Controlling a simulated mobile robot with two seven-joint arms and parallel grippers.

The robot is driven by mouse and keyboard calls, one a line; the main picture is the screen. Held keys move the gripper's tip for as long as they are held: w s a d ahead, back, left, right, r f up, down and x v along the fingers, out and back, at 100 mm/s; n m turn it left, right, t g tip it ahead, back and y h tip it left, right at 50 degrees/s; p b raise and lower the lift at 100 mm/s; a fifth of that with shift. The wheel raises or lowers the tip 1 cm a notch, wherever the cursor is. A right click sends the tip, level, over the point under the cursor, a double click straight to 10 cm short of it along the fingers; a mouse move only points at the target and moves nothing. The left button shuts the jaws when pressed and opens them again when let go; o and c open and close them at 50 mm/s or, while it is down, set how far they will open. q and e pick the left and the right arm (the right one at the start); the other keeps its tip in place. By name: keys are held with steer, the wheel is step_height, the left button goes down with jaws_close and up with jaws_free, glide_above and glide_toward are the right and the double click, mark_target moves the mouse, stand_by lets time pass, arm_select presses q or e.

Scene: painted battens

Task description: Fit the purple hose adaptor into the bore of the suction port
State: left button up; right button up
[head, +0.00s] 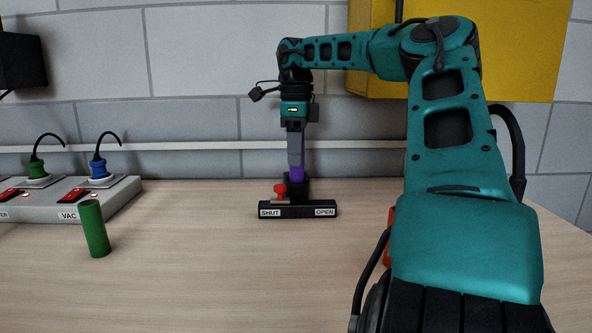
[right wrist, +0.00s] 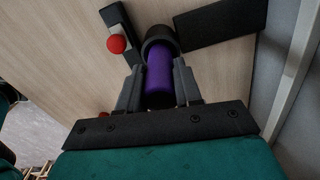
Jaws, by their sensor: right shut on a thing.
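The purple hose adaptor (head: 297,173) stands upright below my right gripper (head: 296,160) in the head view. The right gripper is shut on it, with a grey finger on each side of the adaptor (right wrist: 159,82) in the right wrist view. The black suction port (head: 298,188) is directly under the adaptor. In the right wrist view the adaptor's far end lies at the port's round black rim (right wrist: 160,33) and appears to reach into its mouth; how deep, I cannot tell. My left gripper is not in view.
A red knob (head: 280,188) sits beside the port, above a black base (head: 298,211) marked SHUT and OPEN. A green cylinder (head: 94,229) stands on the table to the left. A grey switch box (head: 122,193) with plugs is behind it. The table's middle front is clear.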

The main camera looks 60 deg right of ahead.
step_height(320, 180, down, 3)
steer(key=shift+f+b, duration=0.1)
steer(key=shift+b, duration=0.35)
steer(key=shift+f, duration=0.15)
steer(key=o, duration=1)
steer(key=shift+o, duration=0.2)
steer(key=shift+r, duration=0.35)
step_height(320, 180, up, 12)
steer(key=p, duration=0.5)
steer(key=shift+f, duration=0.2)
